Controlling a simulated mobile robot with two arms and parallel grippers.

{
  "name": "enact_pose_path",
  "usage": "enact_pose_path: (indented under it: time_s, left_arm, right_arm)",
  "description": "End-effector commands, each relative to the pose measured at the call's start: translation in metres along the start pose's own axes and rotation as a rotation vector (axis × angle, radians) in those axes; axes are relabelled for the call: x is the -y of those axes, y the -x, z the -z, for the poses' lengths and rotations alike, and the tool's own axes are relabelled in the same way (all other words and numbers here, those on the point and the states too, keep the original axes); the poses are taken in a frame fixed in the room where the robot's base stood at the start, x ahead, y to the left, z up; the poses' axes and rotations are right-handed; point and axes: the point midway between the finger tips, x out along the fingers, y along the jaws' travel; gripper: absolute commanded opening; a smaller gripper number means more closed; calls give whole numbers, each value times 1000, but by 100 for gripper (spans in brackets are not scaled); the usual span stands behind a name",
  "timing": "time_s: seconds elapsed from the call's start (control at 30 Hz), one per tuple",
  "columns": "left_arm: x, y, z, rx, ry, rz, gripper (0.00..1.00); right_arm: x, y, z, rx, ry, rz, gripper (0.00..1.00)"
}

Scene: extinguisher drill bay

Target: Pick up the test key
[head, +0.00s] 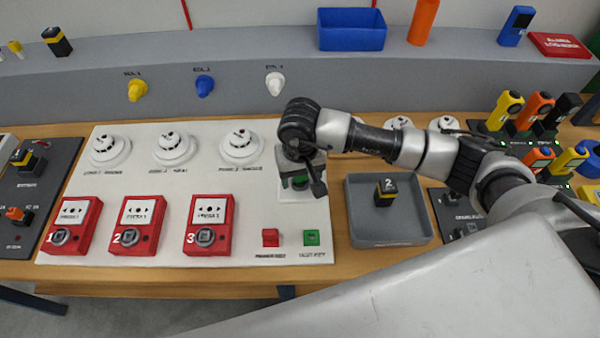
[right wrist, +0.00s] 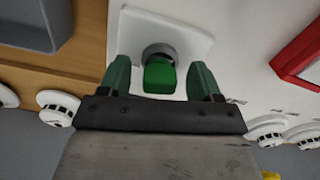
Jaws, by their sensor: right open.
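A green block-shaped key (right wrist: 159,76), which I take to be the test key, sits in a round grey socket (right wrist: 160,52) on a white plate (right wrist: 185,31). My right gripper (right wrist: 163,80) is open, with one green-padded finger on each side of the key and a gap visible on both sides. In the head view my right gripper (head: 300,180) reaches down over the same white plate, and the arm hides most of the key there. My left gripper is not in view.
Left of the gripper are red call points (head: 208,225) and round white detectors (head: 241,145). A grey tray (head: 388,236) holding a black-and-yellow block (head: 385,192) stands to the right.

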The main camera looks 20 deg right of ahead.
Motion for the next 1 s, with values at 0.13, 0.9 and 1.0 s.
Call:
enact_pose_path:
  time_s: [0.13,0.9,1.0]
  left_arm:
    - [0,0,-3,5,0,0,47]
    - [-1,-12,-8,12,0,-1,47]
    - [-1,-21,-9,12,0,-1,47]
  right_arm:
    - [0,0,0,0,0,0,50]
    - [0,21,1,-5,1,0,7]
    - [0,40,2,-9,2,1,7]
